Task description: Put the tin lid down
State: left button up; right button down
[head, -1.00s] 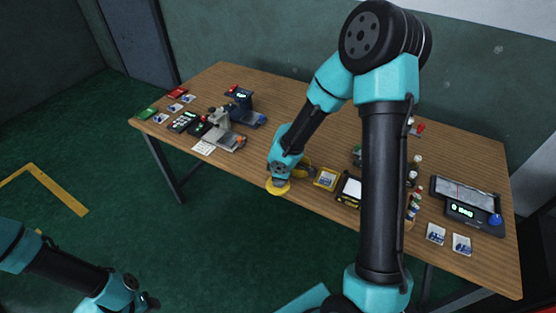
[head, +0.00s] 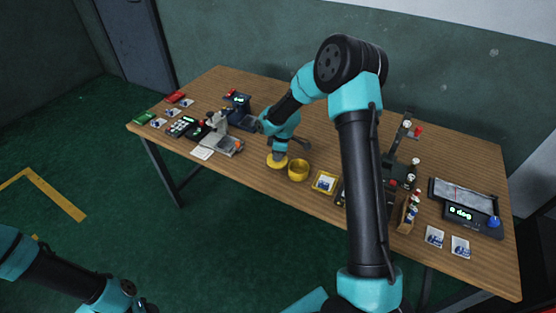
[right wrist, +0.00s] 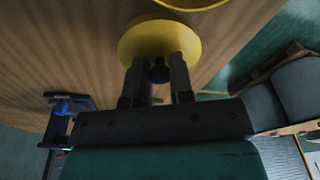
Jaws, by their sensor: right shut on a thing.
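The yellow tin lid (head: 277,162) is a flat disc with a dark knob, just left of the open yellow tin (head: 298,171) near the table's front edge. My right gripper (head: 279,154) is above the lid, shut on its knob. In the right wrist view the two fingers (right wrist: 159,72) close around the dark knob on the lid (right wrist: 160,35), and the tin's rim (right wrist: 190,5) shows at the top edge. The lid is flat at about table height; I cannot tell if it touches the wood. My left gripper (head: 143,305) is at the bottom left, away from the table, its fingers unclear.
The wooden table (head: 250,175) is bare just left of the lid. A grey device (head: 222,137) stands further left. A yellow-framed card (head: 325,182) lies right of the tin. Small bottles (head: 414,205) and a scale (head: 468,210) are further right. My right arm hides part of the table.

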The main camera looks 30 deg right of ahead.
jog(key=shift+w+d, duration=0.1)
jog(key=shift+w, duration=0.1)
jog(key=shift+f, duration=1.8)
jog(key=shift+f, duration=0.1)
jog(key=c, duration=1)
grip_release()
notch_tip(320, 180, up, 12)
jog(key=s+d, duration=0.1)
jog(key=shift+d, duration=0.25)
